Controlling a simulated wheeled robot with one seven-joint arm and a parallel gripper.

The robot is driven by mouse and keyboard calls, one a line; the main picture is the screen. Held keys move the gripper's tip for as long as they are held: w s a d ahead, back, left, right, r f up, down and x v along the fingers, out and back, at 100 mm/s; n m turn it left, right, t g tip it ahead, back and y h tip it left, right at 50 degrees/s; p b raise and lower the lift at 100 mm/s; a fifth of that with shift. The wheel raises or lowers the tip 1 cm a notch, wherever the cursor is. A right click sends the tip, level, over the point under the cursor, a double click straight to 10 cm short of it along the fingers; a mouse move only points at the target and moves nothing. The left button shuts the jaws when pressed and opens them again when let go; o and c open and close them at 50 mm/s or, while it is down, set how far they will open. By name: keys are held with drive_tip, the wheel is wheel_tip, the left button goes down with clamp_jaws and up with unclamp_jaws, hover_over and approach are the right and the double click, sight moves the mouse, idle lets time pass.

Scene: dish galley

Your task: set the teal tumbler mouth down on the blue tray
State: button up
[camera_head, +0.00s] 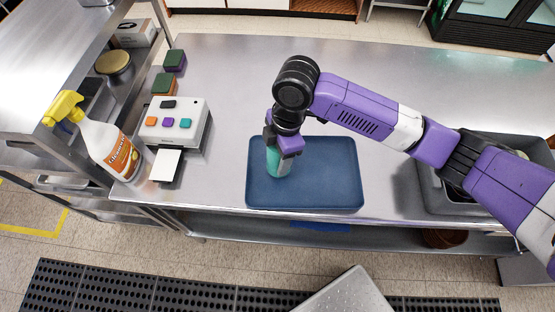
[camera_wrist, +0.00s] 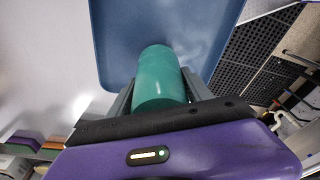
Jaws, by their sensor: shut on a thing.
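The teal tumbler (camera_head: 277,164) is in my gripper (camera_head: 281,148), over the left half of the blue tray (camera_head: 328,176). My gripper's fingers are shut on its sides. In the wrist view the tumbler (camera_wrist: 160,80) lies between the two fingers (camera_wrist: 160,98), with the blue tray (camera_wrist: 120,30) beyond it. The tumbler looks roughly upright in the head view, its lower end at or just above the tray. I cannot tell whether it touches, or which end is its mouth. The gripper hides its upper part.
The steel counter (camera_head: 220,70) is clear behind the tray. A white box with coloured buttons (camera_head: 176,122) and a spray bottle (camera_head: 105,142) stand to the left. A grey basin (camera_head: 430,195) is to the right. The counter's front edge runs close below the tray.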

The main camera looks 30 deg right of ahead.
sight(277, 163)
drive_tip(key=shift+f, duration=1.65)
drive_tip(key=shift+f, duration=0.1)
drive_tip(key=o, duration=1.4)
drive_tip(key=r, duration=0.4)
drive_tip(key=d+r, duration=0.1)
drive_tip(key=r, duration=0.7)
drive_tip(key=shift+s+d+r+b, duration=0.1)
drive_tip(key=shift+s+d+b, duration=0.1)
drive_tip(key=shift+d+b, duration=0.15)
